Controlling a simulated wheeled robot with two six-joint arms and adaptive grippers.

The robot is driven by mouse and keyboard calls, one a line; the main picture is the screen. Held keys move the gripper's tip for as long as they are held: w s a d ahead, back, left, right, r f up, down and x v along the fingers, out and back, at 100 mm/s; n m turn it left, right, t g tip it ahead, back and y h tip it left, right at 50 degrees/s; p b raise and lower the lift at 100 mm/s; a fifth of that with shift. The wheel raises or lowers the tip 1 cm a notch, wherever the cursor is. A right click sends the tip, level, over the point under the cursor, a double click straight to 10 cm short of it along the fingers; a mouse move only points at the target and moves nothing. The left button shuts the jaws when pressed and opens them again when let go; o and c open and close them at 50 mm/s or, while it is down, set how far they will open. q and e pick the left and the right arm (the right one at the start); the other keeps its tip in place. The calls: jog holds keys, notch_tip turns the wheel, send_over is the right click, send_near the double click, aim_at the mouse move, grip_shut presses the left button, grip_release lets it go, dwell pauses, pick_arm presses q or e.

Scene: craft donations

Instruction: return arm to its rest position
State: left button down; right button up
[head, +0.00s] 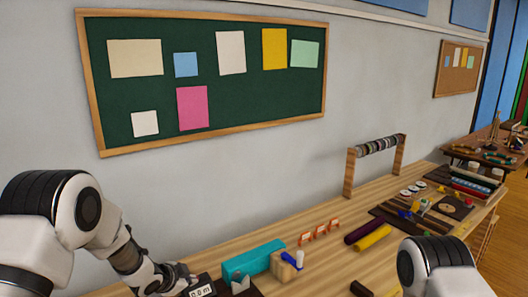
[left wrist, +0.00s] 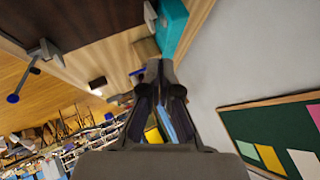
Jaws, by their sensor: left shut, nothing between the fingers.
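My left arm comes in from the left in the head view and bends down to the table's near left. My left gripper (head: 180,274) is low in that view, beside a small dark device with a pale display (head: 202,292). In the left wrist view, the left gripper (left wrist: 160,68) is shut with nothing between its fingers. Part of my right arm shows at the lower right of the head view; its gripper is outside the picture.
A teal box (head: 253,260) and a wooden block (head: 287,267) stand to the right of the left gripper. Purple (head: 365,230) and yellow (head: 372,237) rolls lie farther along the wooden table (head: 330,262). A spool rack (head: 349,175) stands near the wall.

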pick_arm(q)
jog(key=s+f+n+g, duration=0.2)
jog(key=s+f, duration=0.4)
jog(key=s, duration=0.3)
jog(key=s+a+f+n+g+y, duration=0.1)
jog(key=s+f+n, duration=0.3)
jog(key=s, duration=0.6)
jog(key=s+a+f+n+g, duration=0.1)
jog(key=s+f+n+g, duration=0.1)
jog(key=s+f, duration=0.6)
jog(key=shift+s+a+n+g+y, duration=0.2)
jog(key=shift+s+n+g+y, duration=0.15)
jog(key=shift+s+n, duration=0.45)
jog(key=s+a+n+g+y, duration=0.1)
jog(key=s+a+n+g, duration=0.15)
jog(key=s, duration=1.05)
notch_tip(320, 180, down, 12)
jog(key=b, duration=1.2)
jog(key=shift+s+f+n, duration=0.15)
jog(key=shift+s+n, duration=0.15)
jog(key=shift+n, duration=0.05)
pick_arm(e)
notch_tip(320, 180, down, 12)
jog(key=shift+w, duration=0.35)
pick_arm(q)
jog(key=shift+d+y, duration=0.1)
jog(key=shift+y, duration=0.15)
pick_arm(e)
jog(key=shift+a+f, duration=0.1)
